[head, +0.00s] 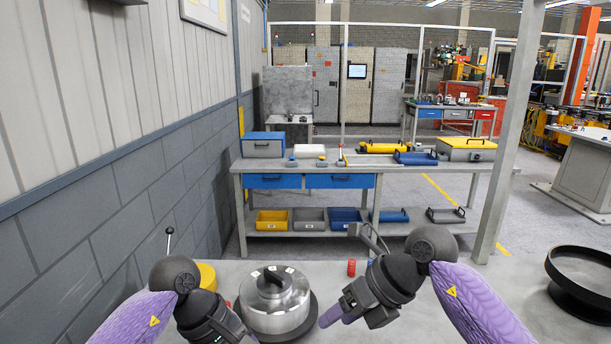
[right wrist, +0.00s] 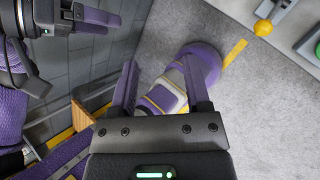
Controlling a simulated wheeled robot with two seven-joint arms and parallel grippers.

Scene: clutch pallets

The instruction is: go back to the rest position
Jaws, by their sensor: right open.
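My right gripper (head: 350,312) is over the near table in the head view, to the right of a round metal clutch part. In the right wrist view its two purple fingers (right wrist: 160,85) stand wide apart with nothing held between them. My left gripper (head: 222,328) is at the lower edge of the head view, left of the metal part, and its fingertips are not clear there. The left gripper also shows in the upper left of the right wrist view, where its jaw gap is hard to read.
The metal clutch part (head: 274,301) sits on a dark round base on the near table (head: 450,300). A yellow round piece (head: 206,276) is behind my left gripper. Small red pieces (head: 351,267) lie at the back. A workbench (head: 340,166) is beyond.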

